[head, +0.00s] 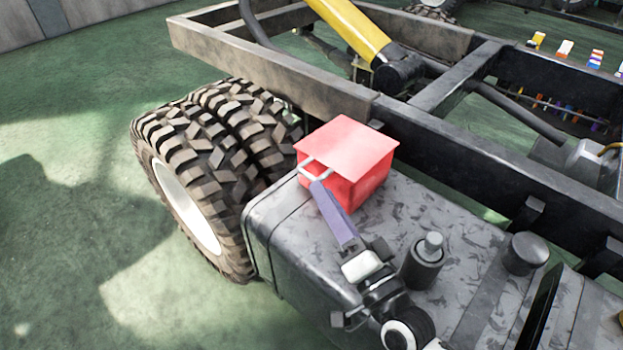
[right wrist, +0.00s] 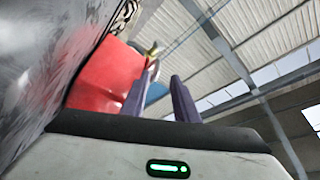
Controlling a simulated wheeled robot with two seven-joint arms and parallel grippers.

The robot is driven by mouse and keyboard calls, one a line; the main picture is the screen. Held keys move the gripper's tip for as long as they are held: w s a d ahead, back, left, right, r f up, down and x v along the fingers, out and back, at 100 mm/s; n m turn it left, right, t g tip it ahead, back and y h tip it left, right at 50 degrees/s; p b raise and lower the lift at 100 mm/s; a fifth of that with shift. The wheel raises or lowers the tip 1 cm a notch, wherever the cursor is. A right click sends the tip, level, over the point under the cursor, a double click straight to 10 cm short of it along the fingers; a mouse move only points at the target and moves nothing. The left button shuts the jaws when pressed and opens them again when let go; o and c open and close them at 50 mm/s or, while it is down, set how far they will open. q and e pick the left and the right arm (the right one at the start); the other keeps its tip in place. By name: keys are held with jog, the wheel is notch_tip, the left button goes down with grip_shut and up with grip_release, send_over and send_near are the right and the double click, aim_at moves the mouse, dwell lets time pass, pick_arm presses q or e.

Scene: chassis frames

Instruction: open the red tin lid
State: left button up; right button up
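The red tin (head: 362,185) is a box standing on the dark grey tank. Its flat lid (head: 348,142) lies across the top and looks closed. A pale loop handle (head: 314,169) sticks out at the lid's near left edge. My right gripper (head: 319,186) has purple fingers and reaches up to the handle from the near side. In the right wrist view its two fingers (right wrist: 158,90) stand apart, with the red tin (right wrist: 100,78) beyond to the left and the handle (right wrist: 152,68) near the gap. I cannot tell whether they touch the handle. My left gripper is not in view.
The grey tank (head: 465,235) carries upright caps (head: 527,252) to the right of my arm. Large tyres (head: 215,140) stand left of the tin. A dark chassis rail (head: 450,150) runs close behind it. Green floor lies open at left.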

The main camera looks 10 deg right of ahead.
aim_at(312, 176)
jog(key=x, duration=0.6)
jog(key=shift+f, duration=0.35)
grip_shut()
